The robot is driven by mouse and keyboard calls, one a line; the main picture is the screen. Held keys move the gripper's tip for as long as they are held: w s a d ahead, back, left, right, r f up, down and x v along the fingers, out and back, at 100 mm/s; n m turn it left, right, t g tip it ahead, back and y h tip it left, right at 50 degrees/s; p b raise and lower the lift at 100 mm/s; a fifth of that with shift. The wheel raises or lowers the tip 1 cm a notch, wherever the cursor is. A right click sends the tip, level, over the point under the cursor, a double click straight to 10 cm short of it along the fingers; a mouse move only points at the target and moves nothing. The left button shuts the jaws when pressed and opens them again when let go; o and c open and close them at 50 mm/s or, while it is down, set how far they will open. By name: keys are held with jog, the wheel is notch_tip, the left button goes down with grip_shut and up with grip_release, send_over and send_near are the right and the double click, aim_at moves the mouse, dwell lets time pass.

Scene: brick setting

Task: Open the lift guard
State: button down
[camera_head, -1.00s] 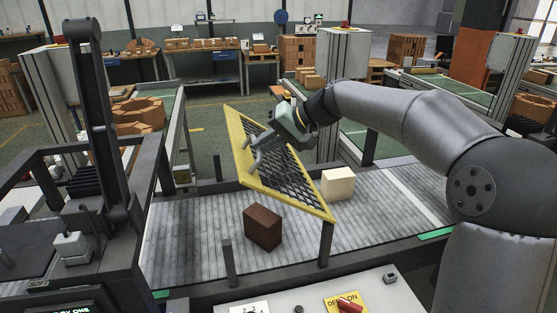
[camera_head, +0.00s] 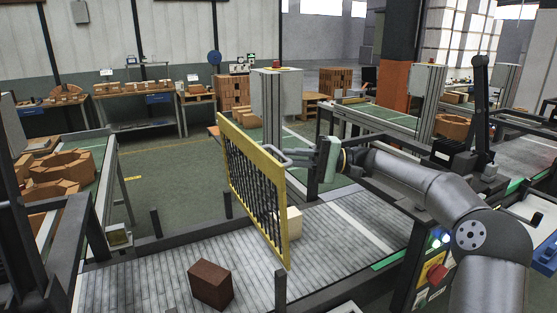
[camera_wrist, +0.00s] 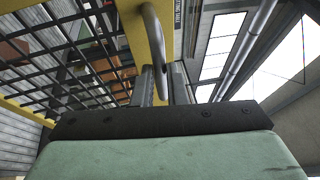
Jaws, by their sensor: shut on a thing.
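The lift guard (camera_head: 284,215) is a yellow-framed panel with dark mesh, standing nearly upright across the grey conveyor in the head view. A grey loop handle (camera_head: 272,150) sticks out from its upper edge. My gripper (camera_head: 303,158) reaches it from the right and is shut on the handle. In the wrist view the handle (camera_wrist: 152,35) runs down between my gripper's fingers (camera_wrist: 162,85), beside the guard's yellow frame (camera_wrist: 130,28) and mesh. The exact finger contact is partly hidden.
A dark brown brick (camera_head: 211,284) lies on the slatted conveyor (camera_head: 150,285) in front of the guard. A cream block (camera_head: 292,222) sits behind it, partly hidden. Short dark posts (camera_head: 280,292) line the conveyor. A grey cabinet (camera_head: 280,105) stands behind.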

jog(key=shift+w+d+f+y, duration=0.15)
jog(key=shift+w+d+y, duration=0.2)
jog(key=shift+d, duration=0.3)
jog(key=shift+w+d+f+y, duration=0.15)
jog(key=shift+w+d+y, duration=0.1)
jog(key=shift+w+d, duration=0.3)
jog(key=shift+s, duration=0.1)
jog(key=c, duration=1.5)
grip_release()
jog(key=shift+o, duration=0.2)
jog(key=shift+d+f+m, duration=0.1)
jog(key=shift+m, duration=0.2)
jog(key=b+v, duration=0.2)
jog(key=v, duration=0.5)
jog(key=shift+d, duration=0.2)
